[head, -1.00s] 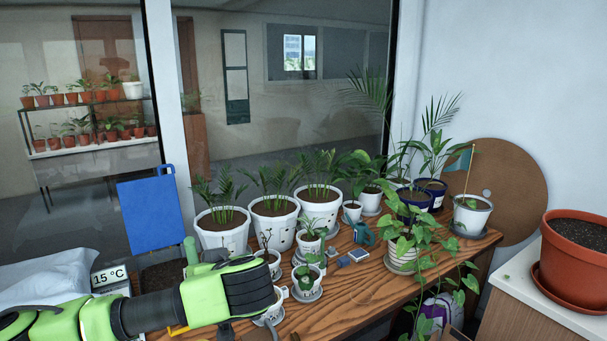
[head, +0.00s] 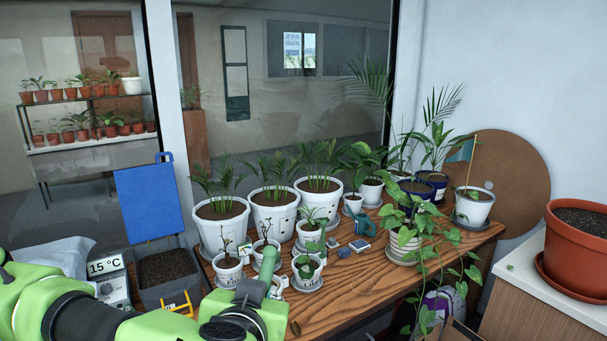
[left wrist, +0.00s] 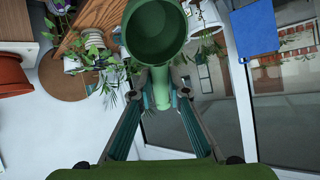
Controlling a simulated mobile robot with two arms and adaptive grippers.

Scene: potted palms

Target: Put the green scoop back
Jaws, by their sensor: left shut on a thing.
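The green scoop (left wrist: 156,30) is held by my left gripper (left wrist: 160,92). In the left wrist view its round, hollow cup fills the top middle and its lighter green handle runs down between the two fingers. In the head view the scoop's handle (head: 268,264) points up in front of the small pots, above the left gripper (head: 252,290), at the bench's near edge. The cup is not clearly seen there, hidden by the gripper. My right gripper is not in view.
A grey bin of dark soil (head: 168,268) stands left of the bench (head: 350,287), with a blue panel (head: 150,205) behind it. A yellow object (head: 180,305) lies in front.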

